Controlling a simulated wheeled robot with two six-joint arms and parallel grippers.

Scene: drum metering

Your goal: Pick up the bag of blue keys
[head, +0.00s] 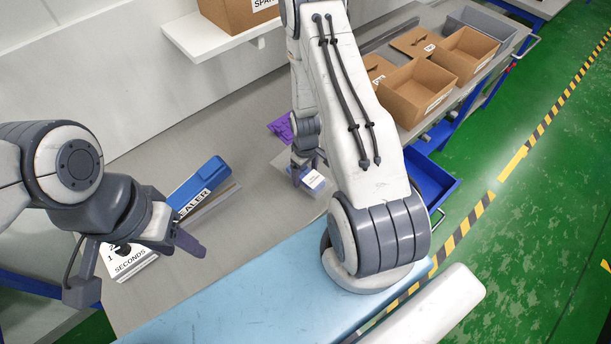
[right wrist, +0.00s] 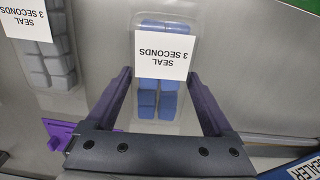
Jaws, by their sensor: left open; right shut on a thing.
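The bag of blue keys (right wrist: 157,98) is a clear pouch with a white label reading "SEAL 3 SECONDS", seen in the right wrist view. My right gripper (right wrist: 158,74) is shut on this bag, one purple finger along each side. In the head view the right gripper (head: 304,172) is low over the bench beside a white label, and my right arm partly hides it. My left gripper (head: 140,268) is open and empty at the left, near the white sign that reads "SECONDS" (head: 126,266).
A bag of grey keys (right wrist: 48,62) lies beside it in the wrist view. A blue sealer (head: 200,182) is on the grey bench, with a purple piece (head: 280,128) farther back. Cardboard boxes (head: 415,92) stand at the upper right. A light blue surface (head: 235,292) fills the front.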

